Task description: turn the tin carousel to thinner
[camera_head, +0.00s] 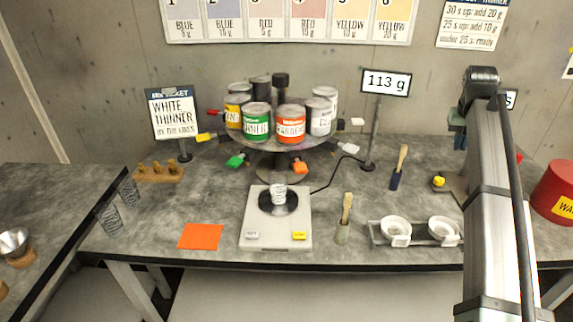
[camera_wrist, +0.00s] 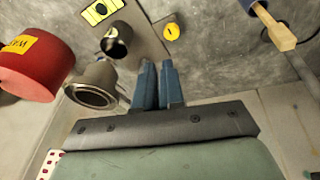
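The tin carousel (camera_head: 283,158) stands at the back middle of the bench in the head view, a round plate on a central post. It carries several tins and has coloured tabs around its rim. The green-labelled tin (camera_head: 256,124), its label partly readable as "...NNER", faces front, left of centre. An orange-labelled tin (camera_head: 290,125) is beside it, right of centre. A green tab (camera_head: 236,160) is below the green tin. My gripper (camera_wrist: 158,80) shows blue fingers together with nothing visible between them. It is well right of the carousel, mostly hidden behind my arm in the head view.
A scale (camera_head: 276,232) with a small cup (camera_head: 278,192) stands in front of the carousel. The display (camera_head: 386,82) reads 113 g on a stand to the right. A ticket stand (camera_head: 173,115) is left. Brushes and a bowl rack (camera_head: 375,235) are right; a red can (camera_wrist: 35,65) is near my gripper.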

